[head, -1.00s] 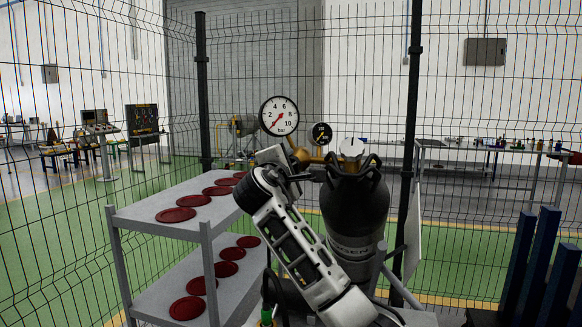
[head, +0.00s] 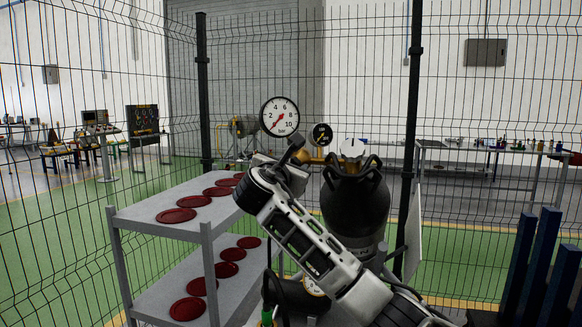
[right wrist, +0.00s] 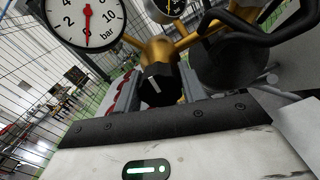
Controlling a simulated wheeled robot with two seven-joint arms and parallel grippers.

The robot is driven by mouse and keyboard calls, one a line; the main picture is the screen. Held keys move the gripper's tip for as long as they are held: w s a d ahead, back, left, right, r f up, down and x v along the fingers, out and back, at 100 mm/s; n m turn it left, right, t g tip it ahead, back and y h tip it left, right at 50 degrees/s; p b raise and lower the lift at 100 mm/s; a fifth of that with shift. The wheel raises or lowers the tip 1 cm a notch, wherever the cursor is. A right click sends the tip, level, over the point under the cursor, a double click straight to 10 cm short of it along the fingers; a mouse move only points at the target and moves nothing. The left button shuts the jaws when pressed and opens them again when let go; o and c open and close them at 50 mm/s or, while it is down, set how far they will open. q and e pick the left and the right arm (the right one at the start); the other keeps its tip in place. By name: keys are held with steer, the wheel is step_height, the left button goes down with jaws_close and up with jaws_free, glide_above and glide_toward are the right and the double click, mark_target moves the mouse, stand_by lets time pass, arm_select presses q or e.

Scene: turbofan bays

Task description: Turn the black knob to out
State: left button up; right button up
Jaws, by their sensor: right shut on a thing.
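The black knob (right wrist: 158,88) with a white mark line sits on the brass regulator body (right wrist: 158,52) in the right wrist view. My right gripper (right wrist: 157,82) is shut on it, with a grey finger on either side. In the head view my right gripper (head: 290,158) is at the regulator, just below the large gauge, and the arm hides most of the knob. The knob's label, if any, is not readable. My left gripper is not in view.
A large white bar gauge (head: 280,117) and a small black gauge (head: 322,134) stand over the regulator. A dark gas cylinder (head: 357,212) is right of the gripper. A grey shelf (head: 140,210) with red discs is on the left. A wire fence stands behind.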

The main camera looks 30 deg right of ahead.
steer(key=shift+f+n, duration=0.15)
steer(key=shift+n, duration=0.55)
steer(key=o, duration=1)
steer(key=shift+a, duration=0.1)
arm_select(q)
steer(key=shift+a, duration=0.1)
steer(key=b, duration=0.1)
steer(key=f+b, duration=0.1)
steer(key=b, duration=0.1)
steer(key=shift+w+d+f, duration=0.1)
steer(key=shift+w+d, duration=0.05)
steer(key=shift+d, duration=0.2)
arm_select(e)
steer(key=v, duration=1.6)
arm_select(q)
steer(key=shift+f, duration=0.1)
